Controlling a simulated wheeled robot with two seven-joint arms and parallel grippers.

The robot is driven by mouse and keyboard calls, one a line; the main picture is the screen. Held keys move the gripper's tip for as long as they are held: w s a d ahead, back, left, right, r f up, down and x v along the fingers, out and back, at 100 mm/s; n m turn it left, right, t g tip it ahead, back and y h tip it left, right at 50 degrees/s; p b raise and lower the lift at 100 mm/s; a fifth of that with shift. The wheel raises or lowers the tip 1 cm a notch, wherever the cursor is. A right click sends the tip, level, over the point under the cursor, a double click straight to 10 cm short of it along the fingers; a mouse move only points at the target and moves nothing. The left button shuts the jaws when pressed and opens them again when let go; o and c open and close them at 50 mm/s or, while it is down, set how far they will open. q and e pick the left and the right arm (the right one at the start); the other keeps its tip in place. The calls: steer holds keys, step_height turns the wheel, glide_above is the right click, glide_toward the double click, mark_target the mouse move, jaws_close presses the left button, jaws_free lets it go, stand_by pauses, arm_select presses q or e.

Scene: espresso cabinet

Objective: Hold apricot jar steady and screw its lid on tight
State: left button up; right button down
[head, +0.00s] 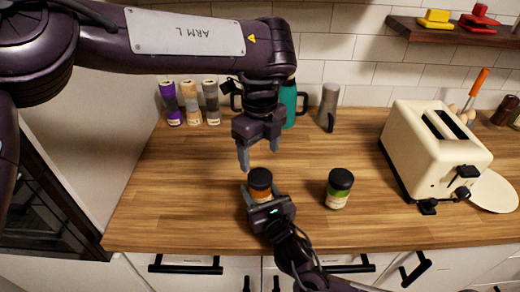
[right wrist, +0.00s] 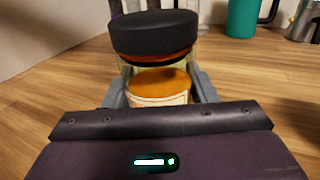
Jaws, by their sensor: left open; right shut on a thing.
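The apricot jar (head: 262,195) stands on the wooden counter with orange contents; its pale label and glass show in the right wrist view (right wrist: 160,88). A black lid (head: 260,178) sits on its mouth, also seen in the right wrist view (right wrist: 155,35). How tightly it is seated cannot be told. My right gripper (head: 264,203) is shut on the jar's body from the front, one finger on each side. My left gripper (head: 259,155) points down just above the lid, open and empty, with a small gap to it.
A second black-lidded jar (head: 339,188) with green contents stands to the right. A cream toaster (head: 425,150) and a plate (head: 495,190) are further right. The counter's left part is clear.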

mark_target(259, 176)
stand_by(0.3)
arm_select(q)
steer(key=shift+f, duration=4)
steer(key=c, duration=1)
steer(key=m, duration=0.4)
steer(key=shift+o, duration=0.2)
steer(key=m, duration=0.8)
steer(key=shift+m, duration=0.4)
steer(key=m, duration=0.5)
steer(key=shift+f+m, duration=0.1)
steer(key=shift+m, duration=0.3)
